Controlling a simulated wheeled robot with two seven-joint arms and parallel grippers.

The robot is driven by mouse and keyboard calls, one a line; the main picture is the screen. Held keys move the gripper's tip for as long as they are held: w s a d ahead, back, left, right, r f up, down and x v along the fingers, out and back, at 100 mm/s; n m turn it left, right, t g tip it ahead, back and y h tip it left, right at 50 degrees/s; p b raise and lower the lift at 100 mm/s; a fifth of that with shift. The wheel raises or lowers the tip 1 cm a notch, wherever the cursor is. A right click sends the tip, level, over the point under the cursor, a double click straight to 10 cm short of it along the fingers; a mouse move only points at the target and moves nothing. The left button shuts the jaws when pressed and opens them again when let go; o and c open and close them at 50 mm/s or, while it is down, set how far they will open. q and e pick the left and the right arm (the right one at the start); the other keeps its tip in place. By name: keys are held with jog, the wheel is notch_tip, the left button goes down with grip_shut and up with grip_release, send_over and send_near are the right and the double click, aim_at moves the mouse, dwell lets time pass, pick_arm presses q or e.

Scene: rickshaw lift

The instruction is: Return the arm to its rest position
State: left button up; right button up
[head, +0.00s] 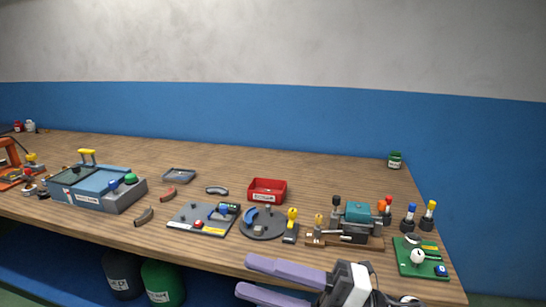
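My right gripper (246,276) shows at the bottom middle of the head view. Its two pale purple fingers point left and are apart, with nothing between them. It appears in front of the wooden workbench (330,180), overlapping the bench's front edge in the picture. The rest of my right arm is mostly cut off by the bottom of the picture. My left gripper and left arm do not show.
On the bench stand a grey machine with a yellow handle (95,188), a red bin (267,190), a round dark fixture (262,223), a teal-topped vise (357,212) and a green board (420,258). Dark and green drums (163,284) stand below. The bench's back middle is clear.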

jog(key=w+d+f+m+t+h, duration=0.2)
jog(key=d+f+m+t+h, duration=0.4)
jog(key=f+m, duration=0.4)
jog(key=w+d+f+m+t+h, duration=0.2)
jog(key=d+f+m+t+h, duration=0.4)
jog(key=m, duration=0.7)
jog(key=s+d+f+m+g+h, duration=0.3)
jog(key=s+f+m, duration=0.1)
jog(key=s+f, duration=0.5)
jog(key=s+d+f+m+g+h, duration=0.3)
jog(key=s+f, duration=0.7)
jog(key=f, duration=0.4)
jog(key=shift+d+f+m, duration=0.25)
jog(key=shift+d+m, duration=0.05)
jog(key=shift+m, duration=0.4)
